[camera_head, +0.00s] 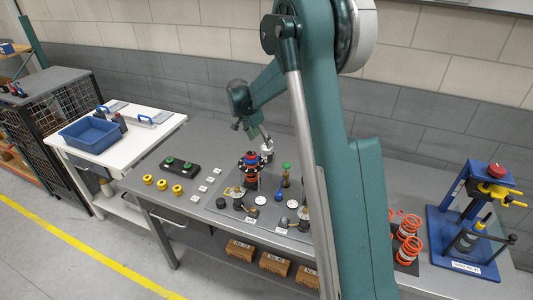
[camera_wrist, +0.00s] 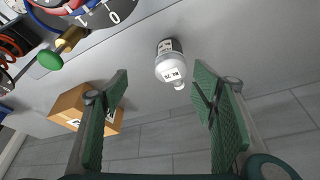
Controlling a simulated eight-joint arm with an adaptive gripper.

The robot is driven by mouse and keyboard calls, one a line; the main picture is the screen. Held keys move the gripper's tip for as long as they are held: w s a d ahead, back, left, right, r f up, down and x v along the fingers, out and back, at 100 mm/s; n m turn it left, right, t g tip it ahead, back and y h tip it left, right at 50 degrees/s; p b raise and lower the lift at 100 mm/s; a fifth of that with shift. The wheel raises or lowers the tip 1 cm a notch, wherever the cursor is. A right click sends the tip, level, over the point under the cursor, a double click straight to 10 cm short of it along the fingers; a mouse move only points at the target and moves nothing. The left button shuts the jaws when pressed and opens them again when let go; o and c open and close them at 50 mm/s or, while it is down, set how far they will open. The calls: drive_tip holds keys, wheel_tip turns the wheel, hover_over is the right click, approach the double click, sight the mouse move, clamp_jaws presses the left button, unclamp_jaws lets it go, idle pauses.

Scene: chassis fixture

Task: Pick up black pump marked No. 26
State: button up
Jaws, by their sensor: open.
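Several small dark parts stand on the grey mat in the head view, one dark cylinder (camera_head: 221,203) at its left and another dark part (camera_head: 283,222) at its front. Their markings are too small to read, so I cannot tell which is pump No. 26. My gripper (camera_head: 263,138) is above the back of the table. In the wrist view my gripper (camera_wrist: 160,72) is open and empty. A pale grey-white cylinder (camera_wrist: 170,65) with a dark band and labels lies beyond the gap between its fingers; its print is not clearly legible. It appears as a small white part (camera_head: 266,152) below my gripper in the head view.
A brass valve with a green knob (camera_wrist: 49,60) and a tan box (camera_wrist: 72,104) are at the wrist view's left. A red-and-blue ringed stand (camera_head: 251,172) is close to my gripper. A blue press (camera_head: 465,225) and orange springs (camera_head: 408,228) stand at right.

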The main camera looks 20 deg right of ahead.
sight(264, 147)
drive_tip(key=shift+m+g, duration=0.3)
drive_tip(key=shift+m, duration=0.4)
drive_tip(key=w+f, duration=0.1)
drive_tip(key=w+d+f, duration=0.1)
drive_tip(key=f, duration=0.1)
drive_tip(key=w+d+f, duration=0.1)
drive_tip(key=f, duration=0.1)
drive_tip(key=shift+w+f, duration=0.15)
drive_tip(key=shift+w, duration=0.05)
drive_tip(key=shift+h, duration=0.3)
drive_tip(key=shift+f, duration=0.15)
drive_tip(key=shift+x, duration=1.2)
drive_tip(key=shift+f, duration=0.1)
drive_tip(key=shift+x, duration=2.5)
drive_tip(key=shift+c, duration=0.6)
drive_tip(key=shift+w, duration=0.1)
drive_tip(key=c, duration=1.2)
